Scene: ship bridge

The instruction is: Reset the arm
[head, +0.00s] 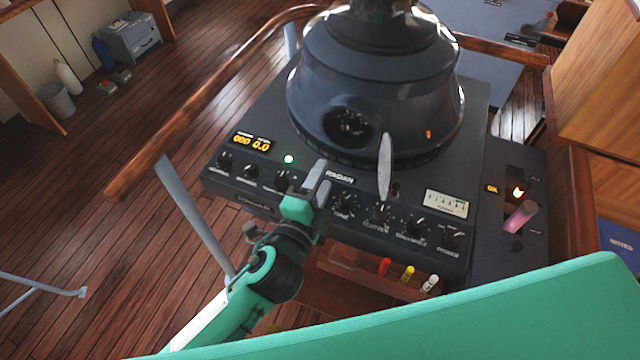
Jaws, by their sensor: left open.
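My left gripper (318,183) is in front of the dark radar console (230,185), over its front panel between the knobs, near the RADAR label. Its two light fingers are apart and nothing shows between them. Whether the fingertips touch the panel I cannot tell. My left arm comes up from the bottom, green and black. My right gripper is not in view.
A wooden handrail (205,110) curves around the console's left side. Red (384,266), yellow (407,274) and white (430,284) small cylinders sit at the front ledge. A pink-handled lever (520,216) is at the right. The left floor is mostly clear.

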